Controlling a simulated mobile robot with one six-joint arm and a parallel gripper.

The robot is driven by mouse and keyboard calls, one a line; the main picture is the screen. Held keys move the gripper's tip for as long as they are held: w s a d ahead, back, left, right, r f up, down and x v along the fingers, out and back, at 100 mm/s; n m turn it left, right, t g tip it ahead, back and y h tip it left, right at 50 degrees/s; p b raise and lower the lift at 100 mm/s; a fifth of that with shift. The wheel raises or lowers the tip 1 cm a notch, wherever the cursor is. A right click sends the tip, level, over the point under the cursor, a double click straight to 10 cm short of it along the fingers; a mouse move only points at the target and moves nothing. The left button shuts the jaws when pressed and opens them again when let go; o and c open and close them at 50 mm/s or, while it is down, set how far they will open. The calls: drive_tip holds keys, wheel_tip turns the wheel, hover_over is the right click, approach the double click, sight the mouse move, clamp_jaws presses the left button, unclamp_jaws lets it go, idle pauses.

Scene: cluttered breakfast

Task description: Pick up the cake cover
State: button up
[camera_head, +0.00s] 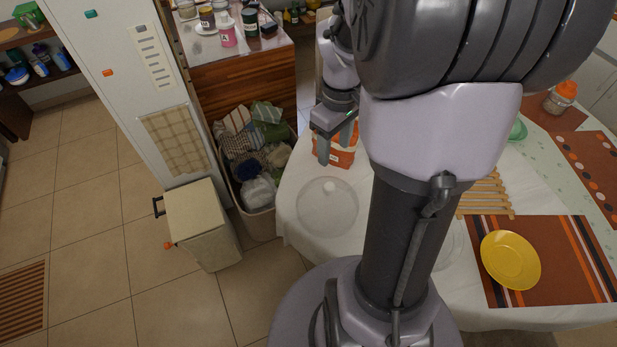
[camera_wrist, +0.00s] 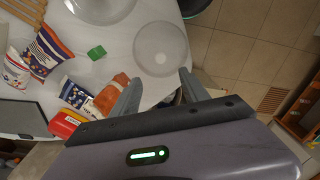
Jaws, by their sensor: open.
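The cake cover looks like a clear round dome with a small knob (camera_head: 327,206). It sits on the white tablecloth near the table's left edge in the head view. In the wrist view the clear round cover (camera_wrist: 161,45) lies at the upper middle, beyond the fingertips. My gripper (camera_head: 335,158) is above the table, a little behind the cover in the head view, with nothing between its fingers. In the wrist view my open gripper (camera_wrist: 158,77) points toward the cover and appears apart from it.
An orange packet (camera_head: 343,157) stands close behind my gripper. Another clear round dish (camera_wrist: 100,8), a green block (camera_wrist: 96,52) and several snack bags (camera_wrist: 48,50) share the table. A yellow plate (camera_head: 510,260) lies on the right. A laundry basket (camera_head: 262,226) stands left of the table.

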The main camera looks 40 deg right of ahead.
sight(330, 185)
wheel_tip(330, 185, down, 16)
drive_tip(key=b, duration=0.8)
drive_tip(key=shift+w+f, duration=0.1)
drive_tip(key=shift+a, duration=0.1)
clamp_jaws()
idle(0.5)
